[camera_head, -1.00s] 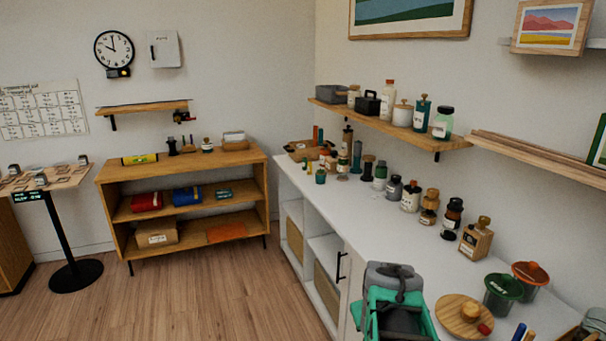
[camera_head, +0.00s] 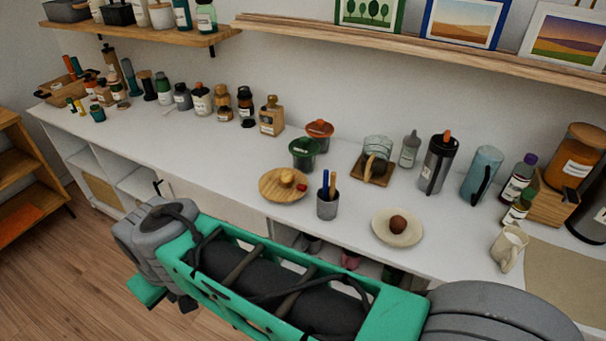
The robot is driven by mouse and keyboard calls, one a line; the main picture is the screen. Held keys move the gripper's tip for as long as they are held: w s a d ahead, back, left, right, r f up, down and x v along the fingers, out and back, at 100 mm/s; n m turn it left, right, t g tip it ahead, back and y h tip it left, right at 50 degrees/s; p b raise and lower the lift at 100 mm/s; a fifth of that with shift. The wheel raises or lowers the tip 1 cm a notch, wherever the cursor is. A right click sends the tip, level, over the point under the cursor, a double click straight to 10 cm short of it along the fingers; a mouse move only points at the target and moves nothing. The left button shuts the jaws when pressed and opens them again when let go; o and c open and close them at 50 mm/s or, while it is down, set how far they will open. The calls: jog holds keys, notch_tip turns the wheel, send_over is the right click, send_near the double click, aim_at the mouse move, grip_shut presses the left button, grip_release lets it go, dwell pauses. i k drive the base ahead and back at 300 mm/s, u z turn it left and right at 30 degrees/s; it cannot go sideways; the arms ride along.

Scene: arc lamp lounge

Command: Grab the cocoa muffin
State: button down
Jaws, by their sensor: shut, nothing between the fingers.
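A small dark brown rounded item that looks like the cocoa muffin (camera_head: 398,223) sits on a cream plate (camera_head: 381,239) on the white counter, right of centre. It is in plain sight, with nothing touching it from above. My arm's green and grey links cross the bottom of the view, in front of the counter. My gripper's fingers are not in view.
A round wooden board (camera_head: 273,190) holds small items further left. A cream mug (camera_head: 508,248) stands to the right. Jars and bottles line the counter's back (camera_head: 330,140), below a picture ledge (camera_head: 420,45).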

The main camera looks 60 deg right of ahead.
aim_at(398, 223)
jog(key=z, duration=1.55)
